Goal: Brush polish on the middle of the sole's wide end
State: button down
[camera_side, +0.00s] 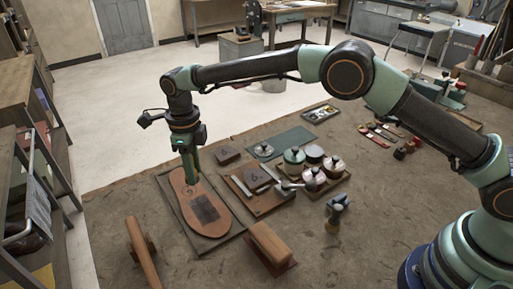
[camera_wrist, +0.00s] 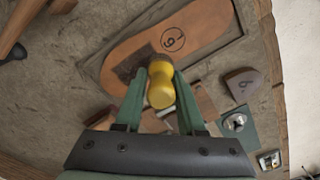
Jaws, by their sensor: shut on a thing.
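A long tan-brown sole (camera_side: 213,226) lies flat on a dark board (camera_side: 240,222). It has a circled mark near its far end and a dark patch around its middle. In the wrist view the sole (camera_wrist: 205,27) runs from upper right to left. My gripper (camera_side: 193,180) points down over the far part of the sole, near the circled mark. In the wrist view its green fingers (camera_wrist: 160,80) are closed around a yellow-handled brush (camera_wrist: 160,95). The brush's darker end points toward the sole between the mark and the patch. I cannot tell whether it touches.
Right of the board are a small brown block (camera_side: 228,155), a tray of lidded pots (camera_side: 313,179) and a wooden block (camera_side: 272,243). A wooden roller-like handle (camera_side: 143,252) lies at left front. Bare mat lies in the front.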

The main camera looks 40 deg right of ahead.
jog(key=shift+r, duration=0.2)
jog(key=shift+r, duration=1.45)
